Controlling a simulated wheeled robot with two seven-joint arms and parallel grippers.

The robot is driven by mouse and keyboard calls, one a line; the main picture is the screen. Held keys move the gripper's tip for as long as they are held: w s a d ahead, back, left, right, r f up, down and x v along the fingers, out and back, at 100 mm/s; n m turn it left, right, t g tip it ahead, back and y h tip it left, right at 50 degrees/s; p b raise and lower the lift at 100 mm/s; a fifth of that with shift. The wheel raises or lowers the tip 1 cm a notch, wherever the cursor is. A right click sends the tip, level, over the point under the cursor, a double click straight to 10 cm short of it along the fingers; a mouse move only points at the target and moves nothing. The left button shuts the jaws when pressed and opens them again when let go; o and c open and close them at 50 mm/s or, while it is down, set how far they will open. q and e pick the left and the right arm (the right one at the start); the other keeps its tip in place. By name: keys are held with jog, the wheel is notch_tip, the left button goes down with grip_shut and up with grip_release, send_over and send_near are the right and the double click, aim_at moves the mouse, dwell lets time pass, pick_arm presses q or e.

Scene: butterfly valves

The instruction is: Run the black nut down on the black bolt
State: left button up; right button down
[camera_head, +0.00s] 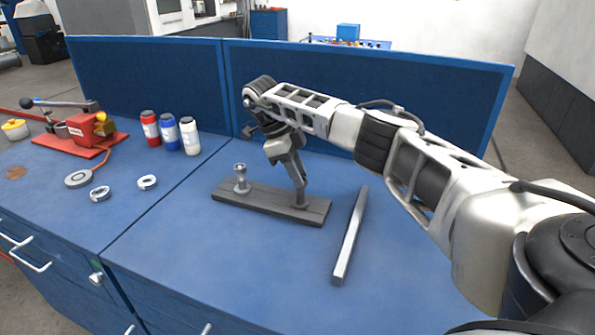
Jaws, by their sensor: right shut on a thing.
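A dark flat board (262,203) lies on the blue bench top. A grey metal bolt with a nut-like piece (240,178) stands upright near its left end. My right gripper (301,198) points down at the board's right end, with its fingertips close to the board's surface. It is shut on a small dark thing there, which I take to be the black nut. The fingers largely hide the nut and the black bolt, so I cannot tell the nut's height on the bolt. My left gripper is out of view.
A square metal bar (350,236) lies right of the board. Red, blue and white bottles (170,133), metal rings (100,194) and a red tool (88,131) stand or lie on the left. A blue panel (150,85) closes off the back. The bench front is clear.

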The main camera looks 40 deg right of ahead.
jog(key=c, duration=1.4)
grip_release()
jog(key=shift+o, duration=0.2)
jog(key=n+t+h, duration=0.1)
jog(key=n, duration=0.4)
jog(key=shift+s, duration=0.15)
jog(key=n+t, duration=0.1)
jog(key=n, duration=0.2)
jog(key=n+t, duration=0.2)
jog(key=n, duration=0.1)
jog(key=shift+s+d+n+h, duration=0.1)
jog(key=shift+s+n+h, duration=0.1)
jog(key=shift+n+h, duration=0.15)
jog(key=n+t, duration=0.1)
jog(key=n, duration=0.2)
jog(key=n+t, duration=0.1)
jog(key=n, duration=0.2)
jog(key=shift+s, duration=0.2)
jog(key=n+t+y, duration=0.1)
jog(key=n, duration=0.2)
jog(key=n+y, duration=0.1)
jog(key=n, duration=0.2)
jog(key=shift+n+t+y, duration=0.25)
jog(key=shift+t+y, duration=0.1)
jog(key=shift+t, duration=0.05)
grip_shut()
